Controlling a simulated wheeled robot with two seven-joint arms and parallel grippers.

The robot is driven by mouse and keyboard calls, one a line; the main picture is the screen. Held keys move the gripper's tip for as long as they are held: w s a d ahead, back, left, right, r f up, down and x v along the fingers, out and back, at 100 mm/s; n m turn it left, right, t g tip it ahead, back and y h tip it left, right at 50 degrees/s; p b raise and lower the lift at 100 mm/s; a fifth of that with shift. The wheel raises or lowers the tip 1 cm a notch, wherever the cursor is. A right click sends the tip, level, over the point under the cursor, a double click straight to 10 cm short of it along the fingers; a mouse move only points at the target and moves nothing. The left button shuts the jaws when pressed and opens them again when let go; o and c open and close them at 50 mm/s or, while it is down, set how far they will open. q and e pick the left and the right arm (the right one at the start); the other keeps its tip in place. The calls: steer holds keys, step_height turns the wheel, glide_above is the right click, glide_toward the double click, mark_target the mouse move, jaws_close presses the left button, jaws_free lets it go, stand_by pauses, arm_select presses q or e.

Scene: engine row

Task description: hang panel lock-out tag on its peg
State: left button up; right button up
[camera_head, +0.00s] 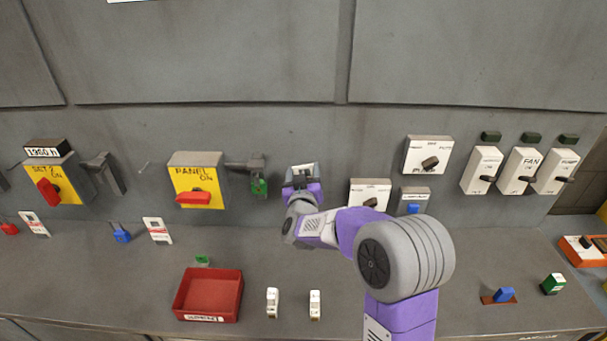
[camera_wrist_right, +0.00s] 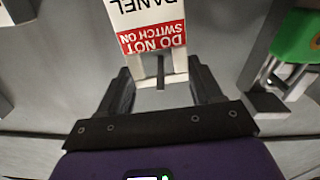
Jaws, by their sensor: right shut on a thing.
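The panel lock-out tag (camera_wrist_right: 150,30) is white with a red band reading "DO NOT SWITCH ON", upside down in the right wrist view. My right gripper (camera_head: 303,172) is shut on it, close to the grey wall and right of the yellow PANEL switch (camera_head: 194,184). In the head view only a small white part of the tag shows above the fingers. In the wrist view a thin dark peg (camera_wrist_right: 160,72) shows within the opening of the tag's white frame. I cannot tell whether it passes through. My left gripper is out of view.
A green padlock (camera_head: 259,185) hangs on the hasp beside the PANEL switch. White control boxes (camera_head: 370,192) stand close right of my gripper. Below, the bench holds a red tray (camera_head: 208,294), a blue padlock (camera_head: 121,234) and another tag (camera_head: 157,230).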

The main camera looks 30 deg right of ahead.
stand_by(0.4)
steer(key=o, duration=1.4)
steer(key=v, duration=0.7)
steer(key=shift+s+a, duration=0.15)
steer(key=shift+s, duration=0.15)
